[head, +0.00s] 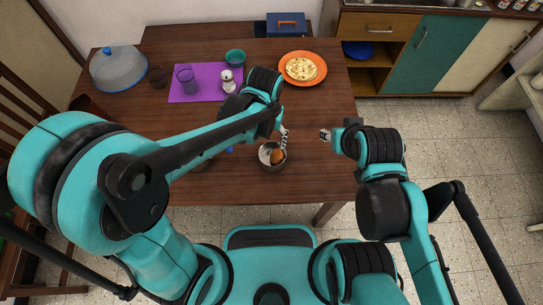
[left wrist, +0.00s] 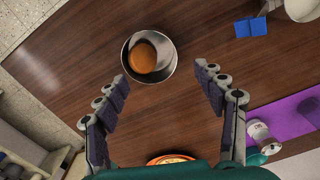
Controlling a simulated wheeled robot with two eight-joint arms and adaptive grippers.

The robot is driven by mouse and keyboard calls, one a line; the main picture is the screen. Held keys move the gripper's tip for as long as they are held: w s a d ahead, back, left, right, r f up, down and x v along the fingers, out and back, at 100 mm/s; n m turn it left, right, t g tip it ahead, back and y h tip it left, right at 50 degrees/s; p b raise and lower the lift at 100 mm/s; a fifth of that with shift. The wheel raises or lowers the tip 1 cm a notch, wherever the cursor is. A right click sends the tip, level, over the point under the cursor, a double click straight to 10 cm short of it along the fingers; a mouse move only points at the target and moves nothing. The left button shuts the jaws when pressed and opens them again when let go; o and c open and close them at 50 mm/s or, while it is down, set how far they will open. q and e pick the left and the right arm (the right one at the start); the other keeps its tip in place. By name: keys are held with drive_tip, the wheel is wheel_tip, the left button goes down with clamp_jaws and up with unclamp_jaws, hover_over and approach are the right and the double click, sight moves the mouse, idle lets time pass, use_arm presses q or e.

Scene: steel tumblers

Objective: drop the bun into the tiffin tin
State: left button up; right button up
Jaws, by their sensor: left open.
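The tiffin tin (head: 263,155) is a round, open steel bowl near the table's front edge. The brown bun (head: 277,156) lies inside it. In the left wrist view the bun (left wrist: 143,57) rests against the inner left side of the tin (left wrist: 168,62). My left gripper (head: 283,138) is just above and beside the tin.
A purple mat (head: 185,96) with a glass and a shaker (head: 228,80) lies behind the left arm. An orange plate of flatbread (head: 303,79), a green bowl (head: 235,57) and a domed lid (head: 118,70) stand farther back. The table right of the tin is clear.

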use_arm(q)
wheel_tip(320, 180, up, 11)
drive_tip(key=shift+r, duration=0.2)
idle(0.5)
drive_tip(key=s+a+n+t, duration=0.1)
drive_tip(key=s+a+t, duration=0.1)
drive_tip(key=a, duration=0.7)
drive_tip(key=s+a+n+t, duration=0.2)
drive_tip(key=a+t, duration=0.3)
drive_tip(key=a, duration=0.4)
drive_tip(key=shift+s+f, duration=0.2)
drive_tip(key=shift+s, duration=0.4)
